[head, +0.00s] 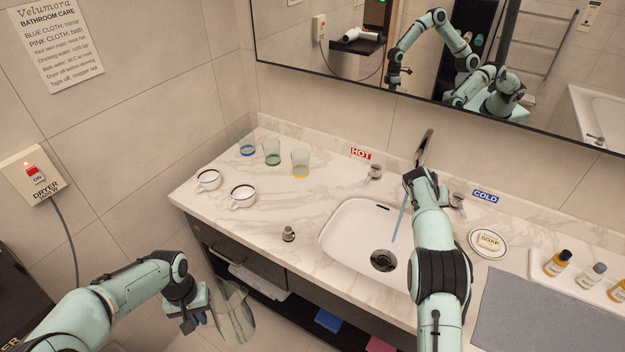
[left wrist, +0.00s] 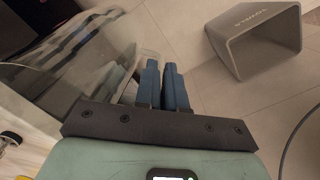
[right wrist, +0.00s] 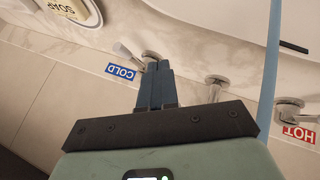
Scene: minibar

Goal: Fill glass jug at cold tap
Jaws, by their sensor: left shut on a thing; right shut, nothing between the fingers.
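The clear glass jug (head: 235,318) hangs low in front of the counter, outside the basin. My left gripper (head: 203,296) is beside it, shut on it; the jug also shows at the left of the left wrist view (left wrist: 85,45), where the fingers (left wrist: 167,85) reach its edge. The exact grip point is unclear. The cold tap (head: 458,203) is behind the basin (head: 345,232). My right gripper (right wrist: 160,82) is shut and empty close to the cold tap's handle (right wrist: 127,52); contact is unclear. A blue water stream (head: 400,220) runs from the spout (head: 425,148) into the basin.
Tumblers (head: 272,153) and cups (head: 243,196) stand on the counter's left. A small metal stopper (head: 288,234) sits near the front edge. The hot tap (head: 375,172) is left of the spout. Soap (head: 488,242) and bottles (head: 590,277) are right.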

